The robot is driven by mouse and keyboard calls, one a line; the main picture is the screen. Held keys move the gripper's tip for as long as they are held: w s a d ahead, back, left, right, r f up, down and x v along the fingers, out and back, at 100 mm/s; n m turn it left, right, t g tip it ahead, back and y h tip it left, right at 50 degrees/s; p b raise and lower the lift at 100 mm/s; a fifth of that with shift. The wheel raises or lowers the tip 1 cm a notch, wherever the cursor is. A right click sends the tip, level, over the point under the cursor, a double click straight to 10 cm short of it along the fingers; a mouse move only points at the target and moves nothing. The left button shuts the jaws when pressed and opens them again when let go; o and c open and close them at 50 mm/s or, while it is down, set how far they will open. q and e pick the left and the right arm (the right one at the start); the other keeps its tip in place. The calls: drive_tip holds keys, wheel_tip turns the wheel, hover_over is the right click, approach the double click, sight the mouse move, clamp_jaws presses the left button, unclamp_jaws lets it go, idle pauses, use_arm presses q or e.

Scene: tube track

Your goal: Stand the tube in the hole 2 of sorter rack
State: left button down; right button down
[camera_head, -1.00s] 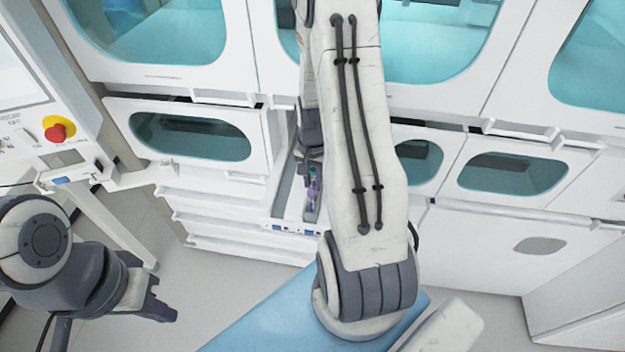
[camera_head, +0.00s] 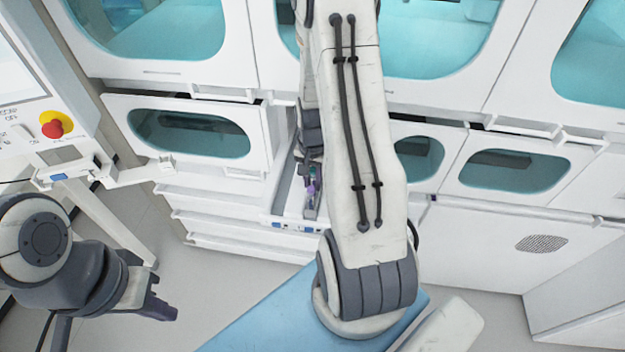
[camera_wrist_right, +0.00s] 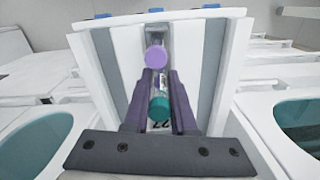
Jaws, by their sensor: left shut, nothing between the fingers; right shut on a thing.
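My right gripper (camera_wrist_right: 160,80) is shut, its purple fingers on either side of a clear tube (camera_wrist_right: 160,105) with a teal end. A round lilac cap (camera_wrist_right: 155,56) shows just beyond, close to the fingertips; I cannot tell whether it is a separate tube. In the head view small teal and purple parts (camera_head: 312,187) show beside my right arm, which hides most of this spot. A white channel (camera_wrist_right: 216,65) with grey strips lies below the gripper. I cannot make out the sorter rack or its hole 2. My left gripper (camera_head: 160,309) is shut and empty at lower left.
White cabinets with teal windows (camera_head: 190,134) fill the back. A red emergency button (camera_head: 56,124) is on a panel at left. A blue surface (camera_head: 265,315) lies in front. White walls flank the channel closely. The floor near my left gripper is clear.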

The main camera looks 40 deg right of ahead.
drive_tip(key=shift+f, duration=0.25)
drive_tip(key=shift+f+b, duration=0.35)
drive_tip(key=shift+b, duration=0.1)
drive_tip(key=c, duration=0.7)
unclamp_jaws()
drive_tip(key=shift+o, duration=0.2)
wheel_tip(320, 180, up, 10)
drive_tip(key=shift+r+b, duration=0.2)
drive_tip(key=shift+b, duration=0.2)
